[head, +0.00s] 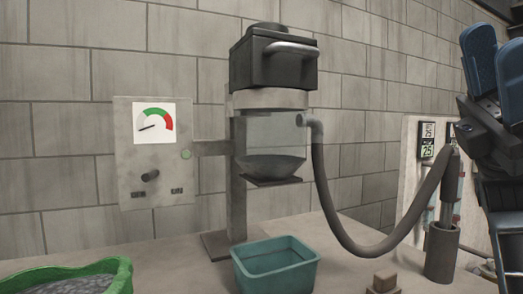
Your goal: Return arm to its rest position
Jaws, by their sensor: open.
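My gripper (499,45) is at the upper right edge of the head view, its two blue fingers pointing up. The fingers stand apart with nothing seen between them, so it is open. Part of it is cut off by the picture's edge. My dark arm shows below it, along the right edge. The end of the grey hose (345,235) stands in a dark upright holder (440,252), left of my arm in the picture. I cannot tell how far apart they are in depth.
A hopper (268,140) with a dark lidded top (274,62) stands on a post. A gauge panel (155,185) is left of it. A teal bin (275,272), a green tub (112,268) of grey grains and a small block (384,281) are on the table.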

